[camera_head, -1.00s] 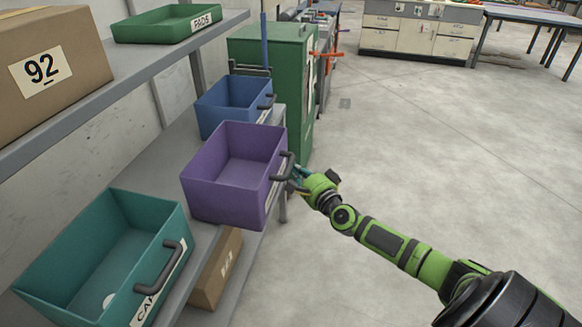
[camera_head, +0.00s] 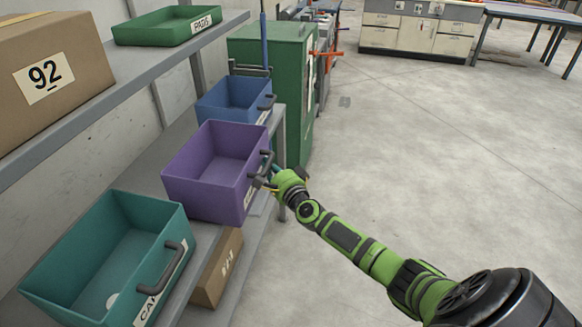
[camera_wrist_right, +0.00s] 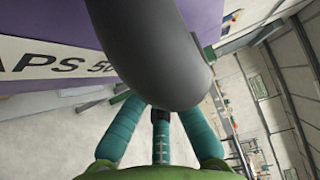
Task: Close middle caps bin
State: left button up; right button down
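The purple bin (camera_head: 214,188), the middle of three bins on the lower shelf, still sticks out past the shelf's front edge. It has a dark curved handle (camera_head: 264,166) on its front. In the right wrist view the handle (camera_wrist_right: 165,50) is large and close, beside a white label (camera_wrist_right: 50,56) reading "APS 50". My right gripper (camera_head: 272,183) is at the handle. Its teal fingers (camera_wrist_right: 160,125) reach up to the handle in the wrist view; their tips are hidden behind it, so I cannot tell how far they are closed. My left gripper is not in view.
A teal bin (camera_head: 62,268) is nearer on the shelf and a blue bin (camera_head: 222,102) farther back. A cardboard box (camera_head: 214,275) sits below. A green cabinet (camera_head: 300,115) stands beyond the shelf. The floor (camera_head: 450,150) to the right is clear.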

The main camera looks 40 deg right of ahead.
jog(key=w+a, duration=0.2)
jog(key=w, duration=0.1)
jog(key=w+a+b, duration=0.1)
jog(key=w+a, duration=0.2)
jog(key=shift+w+a, duration=0.2)
jog(key=shift+a, duration=0.1)
jog(key=shift+w+a, duration=0.25)
jog(key=shift+r, duration=0.1)
